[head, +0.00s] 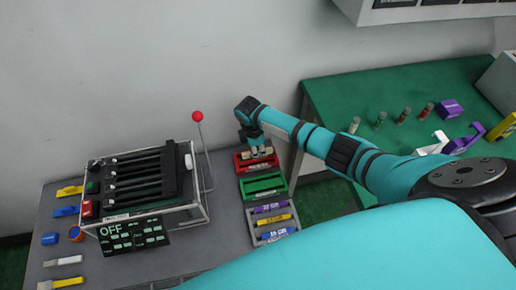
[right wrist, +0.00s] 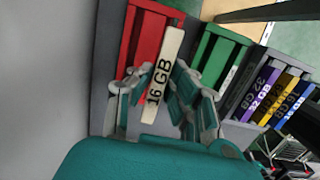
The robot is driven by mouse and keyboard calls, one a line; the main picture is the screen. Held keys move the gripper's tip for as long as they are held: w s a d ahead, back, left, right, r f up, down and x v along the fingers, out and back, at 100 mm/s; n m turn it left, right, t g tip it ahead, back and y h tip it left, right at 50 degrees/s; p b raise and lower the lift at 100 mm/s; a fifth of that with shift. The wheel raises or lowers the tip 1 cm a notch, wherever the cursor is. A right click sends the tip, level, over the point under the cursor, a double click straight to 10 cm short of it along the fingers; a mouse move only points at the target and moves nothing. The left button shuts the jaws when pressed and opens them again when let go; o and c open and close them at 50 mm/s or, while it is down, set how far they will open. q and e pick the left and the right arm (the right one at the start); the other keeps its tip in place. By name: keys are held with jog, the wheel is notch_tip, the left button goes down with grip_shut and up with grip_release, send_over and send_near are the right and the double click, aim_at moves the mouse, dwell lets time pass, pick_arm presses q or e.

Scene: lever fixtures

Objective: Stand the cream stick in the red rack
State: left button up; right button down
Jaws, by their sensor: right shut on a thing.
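The cream stick (right wrist: 164,66), marked 16 GB, is between the fingers of my right gripper (right wrist: 158,104) in the right wrist view. The gripper is shut on it. The red rack (right wrist: 146,45) lies behind the stick in that view, and the stick's far end overlaps it. I cannot tell whether the stick is seated in a slot or only above it. In the head view my right gripper (head: 256,150) is right over the red rack (head: 264,167) and hides part of it. My left gripper is not in view.
A green rack (head: 262,184) adjoins the red one. A tray with purple (head: 271,207), yellow (head: 273,221) and blue (head: 278,234) sticks is nearer. A lever fixture (head: 140,180) with a red-knobbed lever (head: 198,117) stands left. A green table (head: 370,92) is at right.

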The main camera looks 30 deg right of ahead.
jog(key=shift+f+b, duration=0.6)
jog(key=shift+f, duration=0.6)
jog(key=shift+r+p, duration=0.1)
jog(key=shift+p, duration=0.45)
dwell(0.7)
jog(key=shift+f+b, duration=1.2)
jog(key=shift+f, duration=0.45)
jog(key=c, duration=1.2)
grip_release()
jog(key=shift+r, duration=0.1)
jog(key=r, duration=0.4)
jog(key=a+r, duration=0.1)
jog(key=r, duration=0.7)
jog(key=shift+w+a, duration=0.1)
jog(key=shift+a, duration=0.15)
